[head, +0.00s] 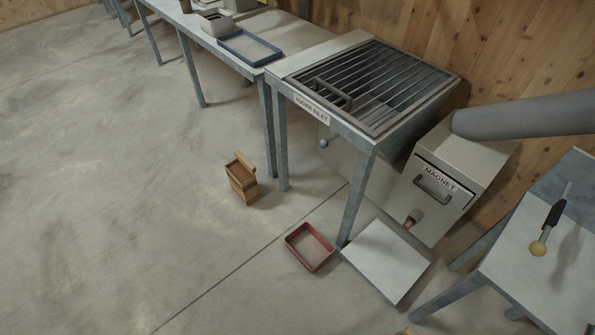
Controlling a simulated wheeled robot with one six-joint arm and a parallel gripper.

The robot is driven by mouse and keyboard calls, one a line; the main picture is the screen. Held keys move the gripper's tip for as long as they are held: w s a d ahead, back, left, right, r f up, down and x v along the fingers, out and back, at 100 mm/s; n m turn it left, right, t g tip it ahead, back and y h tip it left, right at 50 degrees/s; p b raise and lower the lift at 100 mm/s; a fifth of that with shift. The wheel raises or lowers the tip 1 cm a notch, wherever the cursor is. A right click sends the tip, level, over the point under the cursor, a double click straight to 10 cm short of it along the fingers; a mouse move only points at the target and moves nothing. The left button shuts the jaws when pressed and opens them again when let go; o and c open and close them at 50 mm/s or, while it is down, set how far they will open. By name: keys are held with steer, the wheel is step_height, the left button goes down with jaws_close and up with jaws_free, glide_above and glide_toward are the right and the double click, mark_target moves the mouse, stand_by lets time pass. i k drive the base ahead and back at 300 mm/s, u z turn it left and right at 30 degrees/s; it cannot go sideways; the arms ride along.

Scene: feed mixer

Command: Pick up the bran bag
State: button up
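I cannot make out a bag that is clearly the bran bag in the head view. A small brown item (185,6) at the top edge, on the far table, is cut off and too small to identify. My gripper is not in view, so I cannot tell its state.
A grated bench labelled as an auger inlet (326,118) stands centre right, beside a magnet box (450,165). A blue-rimmed tray (249,47) lies on the far table. A wooden box (243,185), a red tray (310,248) and a white panel (386,262) are low down. Left floor is clear.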

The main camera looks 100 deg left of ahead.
mark_target(240, 172)
steer(key=k, duration=0.2)
steer(key=z, duration=1.05)
steer(key=i, duration=0.85)
steer(key=u, duration=4.9)
steer(key=i, duration=0.5)
steer(key=u, duration=0.05)
